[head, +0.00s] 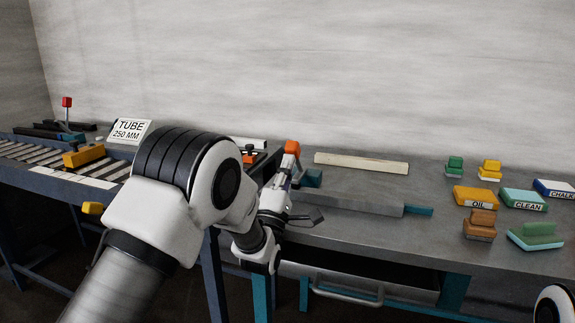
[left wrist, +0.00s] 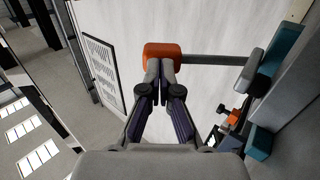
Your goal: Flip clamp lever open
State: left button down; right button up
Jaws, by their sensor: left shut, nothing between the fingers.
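The clamp lever shows in the left wrist view as an orange knob (left wrist: 163,50) on a grey rod (left wrist: 210,60) that runs right to a grey pivot piece beside a teal block (left wrist: 275,58). In the head view the orange knob (head: 292,147) stands above the near left part of the right-hand bench. My left gripper (left wrist: 161,66) is shut and empty, with its fingertips together right at the knob. I cannot tell whether they touch it. In the head view my left gripper (head: 288,168) is just below the knob, partly hidden by my arm.
A long grey bar (head: 350,202) with a teal end and a pale strip (head: 361,163) lie on the bench (head: 400,235). Several labelled blocks and brushes, including OIL (head: 476,197), stand at the right. A roller table (head: 60,165) with a TUBE sign (head: 130,130) is at the left.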

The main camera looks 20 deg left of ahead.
aim_at(293, 141)
dwell(0.3)
pick_arm(q)
jog(key=w+r+g+p, duration=0.1)
jog(key=r+p, duration=0.1)
jog(key=p, duration=0.2)
jog(key=w+r+g+p, duration=0.1)
jog(key=r+g+p, duration=0.1)
jog(key=p, duration=0.1)
jog(key=w+r+g+p, duration=0.1)
jog(key=r+p, duration=0.1)
jog(key=p, duration=0.2)
jog(key=shift+w+d+r+g+p, duration=0.1)
jog(key=shift+w+g+p, duration=0.2)
jog(key=shift+w, duration=0.05)
jog(key=w+r+g+p, duration=0.1)
jog(key=w+g+p, duration=0.4)
jog(key=w+p, duration=0.2)
jog(key=p, duration=0.2)
jog(key=shift+w+r+p, duration=0.25)
jog(key=shift+r+p, duration=0.1)
jog(key=shift+r, duration=0.05)
jog(key=shift+d+r, duration=0.1)
